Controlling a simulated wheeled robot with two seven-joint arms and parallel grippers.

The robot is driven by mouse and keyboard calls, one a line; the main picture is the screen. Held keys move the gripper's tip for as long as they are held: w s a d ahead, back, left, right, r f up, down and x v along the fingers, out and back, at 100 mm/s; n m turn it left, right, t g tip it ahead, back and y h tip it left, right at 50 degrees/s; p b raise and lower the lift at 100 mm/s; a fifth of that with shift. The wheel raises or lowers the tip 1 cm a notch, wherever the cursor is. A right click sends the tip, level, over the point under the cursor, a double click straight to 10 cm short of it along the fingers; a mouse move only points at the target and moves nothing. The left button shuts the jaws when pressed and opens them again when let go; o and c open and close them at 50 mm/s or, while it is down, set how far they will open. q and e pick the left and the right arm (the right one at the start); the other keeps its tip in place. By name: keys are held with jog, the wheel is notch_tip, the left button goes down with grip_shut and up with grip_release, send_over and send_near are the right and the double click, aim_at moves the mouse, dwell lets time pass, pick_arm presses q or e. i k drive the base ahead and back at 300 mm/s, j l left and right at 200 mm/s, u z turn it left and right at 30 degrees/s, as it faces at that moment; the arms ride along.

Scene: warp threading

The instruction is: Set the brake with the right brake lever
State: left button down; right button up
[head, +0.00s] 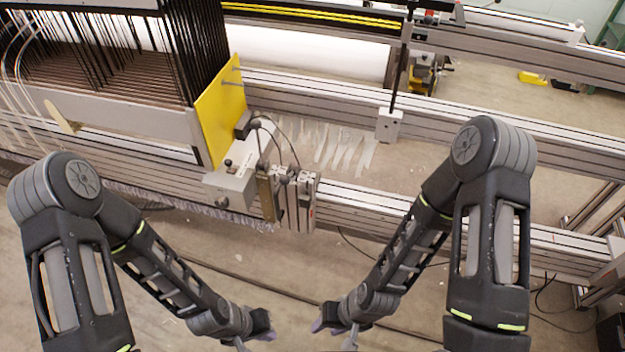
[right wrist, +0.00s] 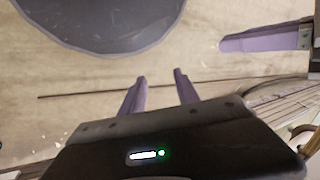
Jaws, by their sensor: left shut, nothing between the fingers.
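No part in view can be made out for certain as the right brake lever. A black upright rod (head: 398,75) rises from a grey block (head: 388,125) on the loom's rail, right of centre in the head view. My left gripper (head: 262,334) is low in the centre of the head view, shut and empty; its purple fingers also show at the upper right of the right wrist view (right wrist: 265,38). My right gripper (head: 320,325) is just right of it, in front of the loom and touching nothing. In the right wrist view its two purple fingers (right wrist: 159,76) stand apart with nothing between them.
The loom's metal rails (head: 440,195) cross the view beyond my arms. A yellow plate (head: 225,110) ends the rack of black heddles (head: 110,50) at left. A grey unit with small knobs (head: 235,180) sits beside it. The floor in front of the loom is mostly clear.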

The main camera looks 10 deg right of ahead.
aim_at(284, 178)
jog(key=i+l+u, duration=0.25)
jog(key=u, duration=0.2)
jog(key=i+l+u, duration=0.15)
jog(key=l+u, duration=0.3)
jog(key=l, duration=0.1)
